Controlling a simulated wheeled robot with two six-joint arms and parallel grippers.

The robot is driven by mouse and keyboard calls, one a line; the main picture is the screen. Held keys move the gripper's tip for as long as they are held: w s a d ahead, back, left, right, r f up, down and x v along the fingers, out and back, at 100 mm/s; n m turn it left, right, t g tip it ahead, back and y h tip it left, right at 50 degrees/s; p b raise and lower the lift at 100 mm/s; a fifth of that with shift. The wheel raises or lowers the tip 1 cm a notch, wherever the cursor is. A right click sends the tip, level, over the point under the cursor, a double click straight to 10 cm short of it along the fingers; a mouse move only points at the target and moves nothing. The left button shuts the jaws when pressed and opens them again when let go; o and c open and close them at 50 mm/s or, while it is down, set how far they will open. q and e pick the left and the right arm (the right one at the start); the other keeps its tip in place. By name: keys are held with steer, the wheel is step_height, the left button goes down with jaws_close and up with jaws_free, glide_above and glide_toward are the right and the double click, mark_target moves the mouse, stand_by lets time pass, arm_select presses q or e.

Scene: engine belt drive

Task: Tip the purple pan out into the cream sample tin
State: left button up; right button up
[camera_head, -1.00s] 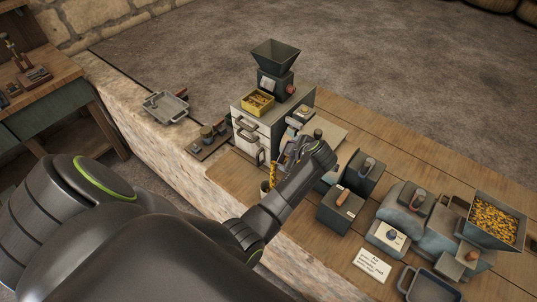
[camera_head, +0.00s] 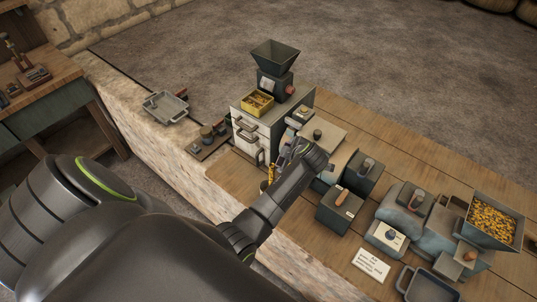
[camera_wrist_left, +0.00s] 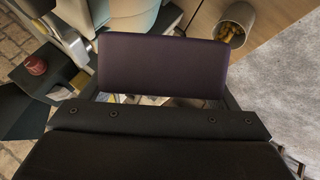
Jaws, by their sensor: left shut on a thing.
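The purple pan (camera_wrist_left: 162,66) fills the middle of the left wrist view, one flat dark purple face toward the camera. My left gripper (camera_wrist_left: 160,98) is shut on it. Its inside is hidden. A pale round tin (camera_wrist_left: 248,15), apparently the cream sample tin, shows at the upper right of that view with yellow-orange pieces in it, apart from the pan in the picture. In the head view yellow pieces (camera_head: 271,172) show beside my left wrist at the bench's front edge. The pan and tin are largely hidden there by my arm. My right gripper is out of view.
A white drawer cabinet (camera_head: 250,130) carries a yellow box (camera_head: 257,103) and a hopper mill (camera_head: 274,66). Dark boxes stand to the right of my wrist. A hopper of yellow pieces (camera_head: 492,221) is at far right. A grey tray (camera_head: 166,106) lies on the stone ledge.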

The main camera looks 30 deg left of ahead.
arm_select(q)
steer(key=shift+d, duration=0.1)
steer(key=shift+a+f, duration=0.1)
steer(key=shift+a, duration=0.25)
steer(key=shift+a+f, duration=0.1)
steer(key=shift+a, duration=0.1)
steer(key=shift+s+d+h, duration=0.1)
steer(key=shift+d+h, duration=0.2)
steer(key=shift+d, duration=0.1)
steer(key=shift+a+f+n+t, duration=0.2)
steer(key=shift+a+n+t, duration=0.1)
steer(key=shift+a, duration=0.25)
steer(key=shift+s+d+f+h+b, duration=0.1)
steer(key=shift+d+f+h+b, duration=0.25)
steer(key=shift+f+b, duration=0.6)
steer(key=shift+f, duration=0.15)
steer(key=shift+a+f+b, duration=0.45)
steer(key=shift+f+b, duration=0.1)
steer(key=shift+f, duration=0.3)
steer(key=shift+s+d+f+t+b, duration=0.1)
steer(key=shift+d+f+t+b, duration=0.25)
steer(key=shift+f+b, duration=0.35)
steer(key=shift+f, duration=0.25)
steer(key=shift+s+a+f+n+t+h+b, duration=0.1)
steer(key=shift+a+f+n+t+h+b, duration=0.15)
steer(key=shift+f+b, duration=0.4)
steer(key=shift+s+a+f+n+h+b, duration=0.1)
steer(key=shift+a+f+n+h+b, duration=0.15)
steer(key=shift+f+b, duration=0.35)
